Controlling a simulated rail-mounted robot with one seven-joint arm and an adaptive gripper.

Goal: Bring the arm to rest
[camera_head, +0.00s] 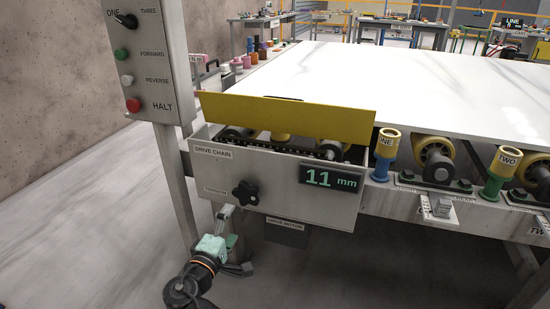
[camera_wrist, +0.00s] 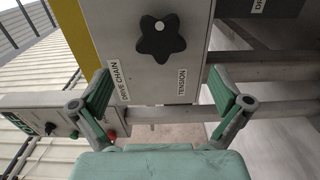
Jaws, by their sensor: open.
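My gripper (camera_head: 229,227) hangs in front of the lower part of the drive chain box, below the black star knob marked tension (camera_head: 245,193). In the wrist view my gripper (camera_wrist: 163,98) shows two green-padded fingers spread wide with nothing between them. The star knob (camera_wrist: 161,38) is ahead of the fingers, and I see a gap between them and it. The drive chain box (camera_head: 215,170) has its yellow cover (camera_head: 285,117) raised, and the chain shows beneath it. A display (camera_head: 331,179) on the box reads 11 mm.
A control post (camera_head: 150,60) with a selector and buttons stands at the left. The white stone slab (camera_head: 400,80) lies behind the box. Rollers with yellow-topped posts (camera_head: 388,143) line the frame at right. The floor (camera_head: 90,220) at left is clear.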

